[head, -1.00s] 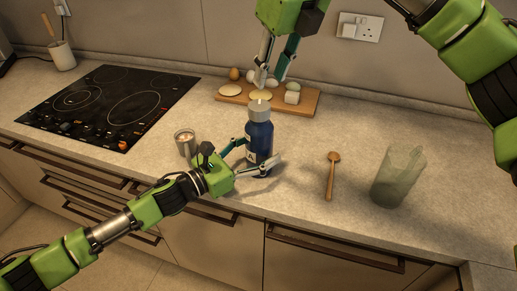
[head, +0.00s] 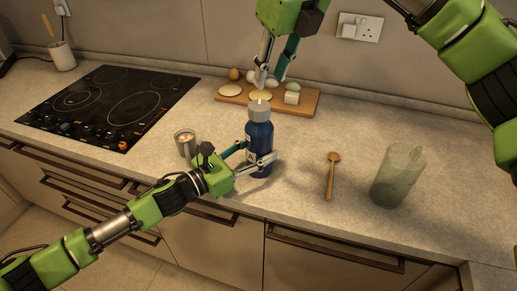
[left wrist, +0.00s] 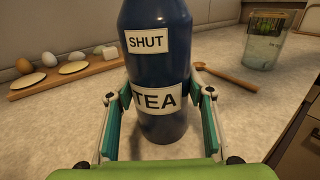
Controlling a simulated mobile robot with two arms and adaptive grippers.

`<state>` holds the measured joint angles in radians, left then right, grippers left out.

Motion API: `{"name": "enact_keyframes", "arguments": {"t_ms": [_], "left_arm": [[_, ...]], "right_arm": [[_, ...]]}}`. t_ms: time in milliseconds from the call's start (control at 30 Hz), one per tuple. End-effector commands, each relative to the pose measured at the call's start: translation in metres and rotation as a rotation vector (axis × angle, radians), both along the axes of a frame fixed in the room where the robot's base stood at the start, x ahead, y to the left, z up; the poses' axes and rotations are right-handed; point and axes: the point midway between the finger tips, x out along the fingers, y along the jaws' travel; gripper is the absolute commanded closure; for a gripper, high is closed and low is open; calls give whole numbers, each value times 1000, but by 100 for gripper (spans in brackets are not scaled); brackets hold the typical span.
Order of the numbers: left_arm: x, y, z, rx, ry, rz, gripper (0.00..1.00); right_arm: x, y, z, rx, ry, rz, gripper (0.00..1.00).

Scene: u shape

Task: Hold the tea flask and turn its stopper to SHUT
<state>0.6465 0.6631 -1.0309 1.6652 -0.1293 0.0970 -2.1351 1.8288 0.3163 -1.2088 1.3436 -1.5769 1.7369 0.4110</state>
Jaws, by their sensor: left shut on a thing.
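The tea flask (head: 259,145) is dark blue and stands upright on the counter. Its grey stopper (head: 259,111) carries a small pale mark on top. In the left wrist view the flask (left wrist: 158,65) shows a SHUT label above a TEA label; the stopper is out of that frame. My left gripper (head: 259,156) is shut on the flask's body, one finger on each side, also in the left wrist view (left wrist: 160,97). My right gripper (head: 270,84) points down above the stopper, fingers apart and empty.
A steel cup (head: 185,143) stands left of the flask. A wooden spoon (head: 330,178) and a clear jug (head: 396,177) are to the right. A board (head: 309,100) with eggs and slices lies behind. The hob (head: 108,105) is at the left.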

Motion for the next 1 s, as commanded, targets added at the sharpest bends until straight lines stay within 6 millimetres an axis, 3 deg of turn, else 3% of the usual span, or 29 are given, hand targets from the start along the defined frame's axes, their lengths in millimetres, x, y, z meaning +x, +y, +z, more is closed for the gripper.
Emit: {"name": "enact_keyframes", "arguments": {"t_ms": [133,233,367,533,800,1000], "left_arm": [[0,0,0,-1,1,0,86],[0,0,0,-1,1,0,86],[0,0,0,-1,1,0,86],[0,0,0,-1,1,1,86],[0,0,0,-1,1,1,86],[0,0,0,0,1,1,86]], "right_arm": [[0,0,0,0,0,0,72],[0,0,0,4,2,-4,48],[-6,4,-4,50,25,-36,48],[-29,14,-20,213,148,-181,48],[-69,18,-41,586,555,-672,48],[-68,2,-41,891,928,-1188,48]]}}
